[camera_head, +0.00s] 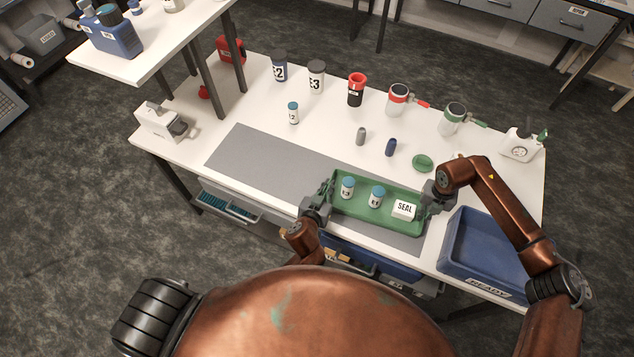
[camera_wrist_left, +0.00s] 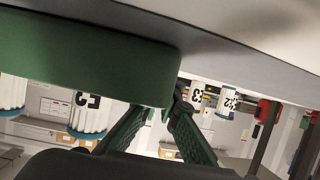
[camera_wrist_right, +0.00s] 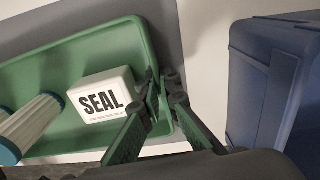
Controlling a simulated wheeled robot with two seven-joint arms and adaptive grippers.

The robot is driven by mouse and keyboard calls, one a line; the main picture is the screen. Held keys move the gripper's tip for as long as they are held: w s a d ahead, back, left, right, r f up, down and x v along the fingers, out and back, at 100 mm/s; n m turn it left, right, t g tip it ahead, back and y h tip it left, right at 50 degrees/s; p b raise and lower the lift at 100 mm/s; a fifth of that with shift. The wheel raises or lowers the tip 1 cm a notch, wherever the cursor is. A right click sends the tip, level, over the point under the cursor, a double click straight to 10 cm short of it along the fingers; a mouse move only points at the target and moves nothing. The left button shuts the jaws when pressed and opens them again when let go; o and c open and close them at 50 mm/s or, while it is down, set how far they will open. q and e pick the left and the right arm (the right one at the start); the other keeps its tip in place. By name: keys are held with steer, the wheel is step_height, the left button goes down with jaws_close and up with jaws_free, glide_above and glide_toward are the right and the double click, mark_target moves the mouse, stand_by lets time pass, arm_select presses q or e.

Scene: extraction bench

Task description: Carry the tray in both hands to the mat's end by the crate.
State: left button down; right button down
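The green tray (camera_head: 352,213) is over the right end of the grey mat (camera_head: 262,160), beside the blue crate (camera_head: 453,248). I cannot tell whether it rests on the mat or is slightly above it. It carries two upright blue-capped vials (camera_head: 347,188) (camera_head: 376,197) and a white SEAL box (camera_head: 404,209). My left gripper (camera_head: 319,206) is shut on the tray's left end; its fingers are at the tray wall in the left wrist view (camera_wrist_left: 165,112). My right gripper (camera_head: 433,199) is shut on the right end, with fingertips either side of the wall in the right wrist view (camera_wrist_right: 163,86).
Behind the mat stand a small vial (camera_head: 293,113), grey (camera_head: 361,136) and blue (camera_head: 391,147) cylinders, a green lid (camera_head: 423,163) and several canisters (camera_head: 356,90). A white device (camera_head: 161,122) is at the left. The mat's left part is clear.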

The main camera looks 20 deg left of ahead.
arm_select(q)
steer(key=c, duration=2.2)
jaws_free()
steer(key=shift+f, duration=0.1)
arm_select(e)
steer(key=c, duration=2.2)
jaws_free()
arm_select(q)
steer(key=shift+o, duration=0.2)
arm_select(e)
steer(key=shift+o, duration=0.2)
steer(key=shift+f, duration=0.1)
